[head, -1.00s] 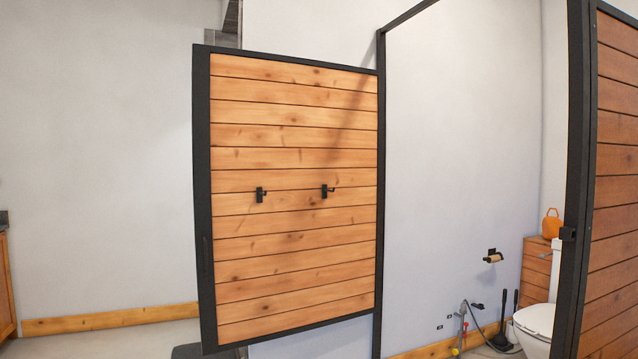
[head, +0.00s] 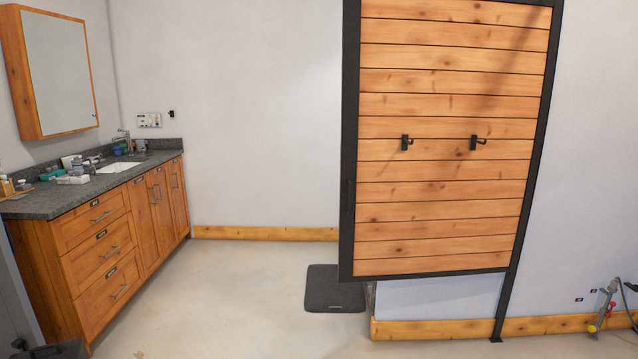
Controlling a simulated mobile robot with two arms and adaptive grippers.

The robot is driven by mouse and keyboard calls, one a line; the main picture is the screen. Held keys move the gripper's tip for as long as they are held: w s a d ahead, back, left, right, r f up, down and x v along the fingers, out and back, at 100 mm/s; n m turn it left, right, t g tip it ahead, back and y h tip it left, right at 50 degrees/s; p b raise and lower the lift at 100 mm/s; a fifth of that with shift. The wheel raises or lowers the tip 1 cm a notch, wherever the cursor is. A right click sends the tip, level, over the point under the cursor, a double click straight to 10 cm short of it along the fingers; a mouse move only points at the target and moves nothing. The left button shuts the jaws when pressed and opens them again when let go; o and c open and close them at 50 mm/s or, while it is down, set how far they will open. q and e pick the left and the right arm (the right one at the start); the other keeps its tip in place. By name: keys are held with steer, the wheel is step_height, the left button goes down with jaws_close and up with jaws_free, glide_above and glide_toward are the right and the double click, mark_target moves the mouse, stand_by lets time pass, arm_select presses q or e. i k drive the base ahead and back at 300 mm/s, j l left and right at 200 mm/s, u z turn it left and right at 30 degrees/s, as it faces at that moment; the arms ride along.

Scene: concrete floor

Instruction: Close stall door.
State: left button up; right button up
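The stall door (head: 440,185) is a panel of wooden planks in a black frame. It stands swung open at the right of centre, with two black hooks on the face toward me. Its right side meets a black post (head: 512,230) that reaches the floor. Its left edge is free, with a dark narrow shape on the frame that may be a handle (head: 351,195). Neither gripper shows in the head view. The stall opening right of the post is only partly in view.
A wooden vanity (head: 105,240) with a dark counter, a sink and several small items runs along the left, under a mirror cabinet (head: 55,72). A dark mat or scale (head: 335,289) lies on the floor left of the door. The floor (head: 230,300) between is clear.

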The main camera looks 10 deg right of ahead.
mark_target(444, 102)
steer(key=i+u, duration=0.1)
steer(key=i, duration=4.45)
steer(key=i+j+z, duration=0.1)
steer(key=i+z, duration=0.2)
steer(key=i, duration=0.2)
steer(key=i+j+z, duration=0.3)
steer(key=i, duration=0.2)
steer(key=i+j+z, duration=0.25)
steer(key=i, duration=0.25)
